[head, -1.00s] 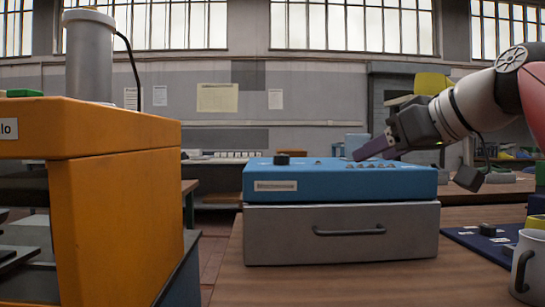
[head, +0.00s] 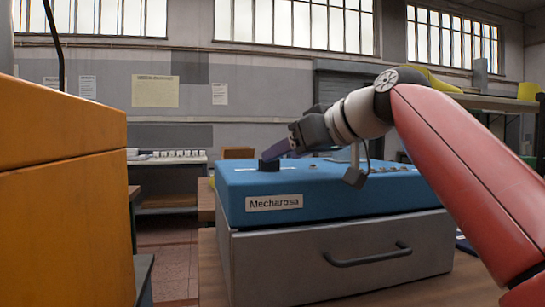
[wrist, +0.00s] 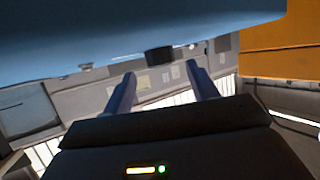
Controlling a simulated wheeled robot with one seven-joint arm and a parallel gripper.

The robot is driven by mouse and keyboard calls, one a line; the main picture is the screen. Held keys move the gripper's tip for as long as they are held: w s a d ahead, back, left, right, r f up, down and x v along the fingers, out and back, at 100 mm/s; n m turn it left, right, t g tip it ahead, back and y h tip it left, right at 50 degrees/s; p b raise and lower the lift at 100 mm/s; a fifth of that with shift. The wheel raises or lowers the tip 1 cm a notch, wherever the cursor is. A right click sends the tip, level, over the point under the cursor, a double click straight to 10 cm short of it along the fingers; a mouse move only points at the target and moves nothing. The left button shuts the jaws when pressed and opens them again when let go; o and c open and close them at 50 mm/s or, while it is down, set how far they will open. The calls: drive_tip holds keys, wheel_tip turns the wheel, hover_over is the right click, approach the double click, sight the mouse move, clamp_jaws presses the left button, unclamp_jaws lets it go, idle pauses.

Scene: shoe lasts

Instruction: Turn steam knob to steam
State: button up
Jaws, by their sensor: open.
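The blue machine (head: 345,200) labelled "Mecharosa" sits on a grey drawer unit. A black knob (head: 269,164) stands on its top near the left end; I take it as the steam knob, but I cannot read its markings or setting. My gripper (head: 276,150) is just above and beside this knob, tilted down toward it. In the wrist view the picture is upside down, and the knob (wrist: 159,55) shows beyond and between my two open fingertips (wrist: 161,72). The fingers are apart with nothing held; I cannot tell whether they touch the knob.
A large orange machine (head: 60,180) fills the left side. The grey drawer unit (head: 290,262) has a dark handle and rests on a wooden table (head: 385,295). Several small controls (head: 390,169) line the blue top further right.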

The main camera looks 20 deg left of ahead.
sight(269, 164)
drive_tip(key=shift+x, duration=1.8)
drive_tip(key=c, duration=1)
